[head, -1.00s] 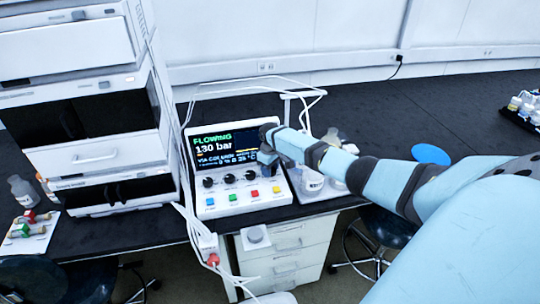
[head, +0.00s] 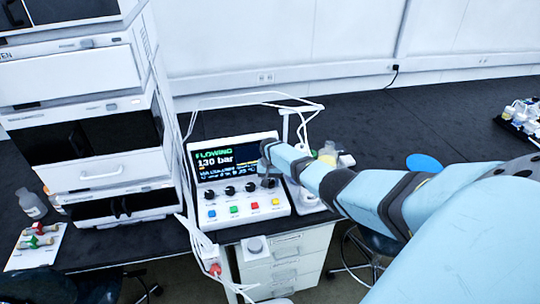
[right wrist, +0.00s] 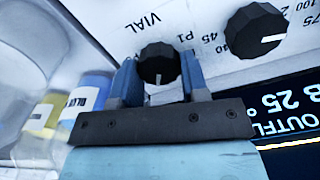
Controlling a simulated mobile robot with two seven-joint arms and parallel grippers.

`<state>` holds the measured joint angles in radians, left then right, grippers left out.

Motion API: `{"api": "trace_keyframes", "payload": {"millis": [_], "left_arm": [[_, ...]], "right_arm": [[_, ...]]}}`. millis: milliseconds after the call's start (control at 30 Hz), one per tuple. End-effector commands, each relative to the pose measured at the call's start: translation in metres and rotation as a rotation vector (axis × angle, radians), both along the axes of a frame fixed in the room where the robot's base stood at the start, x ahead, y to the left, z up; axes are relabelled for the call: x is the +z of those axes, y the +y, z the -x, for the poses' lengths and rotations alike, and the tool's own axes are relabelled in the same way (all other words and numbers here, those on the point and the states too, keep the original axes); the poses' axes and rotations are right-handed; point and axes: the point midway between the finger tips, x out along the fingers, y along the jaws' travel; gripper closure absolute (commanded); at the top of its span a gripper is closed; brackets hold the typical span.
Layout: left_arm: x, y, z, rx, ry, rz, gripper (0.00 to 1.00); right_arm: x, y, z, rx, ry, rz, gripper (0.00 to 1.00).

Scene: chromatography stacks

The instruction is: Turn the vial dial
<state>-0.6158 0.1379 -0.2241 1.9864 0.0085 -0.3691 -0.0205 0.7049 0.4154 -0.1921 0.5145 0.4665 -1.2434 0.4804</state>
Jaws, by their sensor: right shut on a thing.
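The control unit (head: 238,205) stands on the dark bench with a lit screen reading FLOWING and 130 bar. Below the screen is a row of black dials. The black vial dial (right wrist: 158,62), under the word VIAL, is at the row's right end and is mostly hidden by my gripper in the head view. My right gripper (head: 268,180) is down at the panel. In the right wrist view its blue fingers (right wrist: 158,80) sit on either side of the dial, shut on it. The dial's white mark points toward my gripper's palm. My left gripper is not in view.
A neighbouring black dial (right wrist: 255,30) is close beside the vial dial. Coloured buttons (head: 234,209) lie below the dials. Labelled bottles (right wrist: 85,95) stand beside the unit. A tall instrument stack (head: 95,150) is at the left. Tubing (head: 205,240) hangs in front.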

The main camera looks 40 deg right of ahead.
Motion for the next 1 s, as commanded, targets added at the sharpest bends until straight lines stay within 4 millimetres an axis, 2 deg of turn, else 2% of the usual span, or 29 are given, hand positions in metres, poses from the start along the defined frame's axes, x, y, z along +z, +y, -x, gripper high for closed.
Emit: {"api": "trace_keyframes", "payload": {"millis": [300,1000], "left_arm": [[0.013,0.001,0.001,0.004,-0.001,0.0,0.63],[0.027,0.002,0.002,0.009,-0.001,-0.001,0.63]], "right_arm": [[0.002,0.0,0.0,-0.302,-0.001,-0.001,0.83],[0.002,-0.002,0.003,-0.95,-0.002,0.001,0.83]]}}
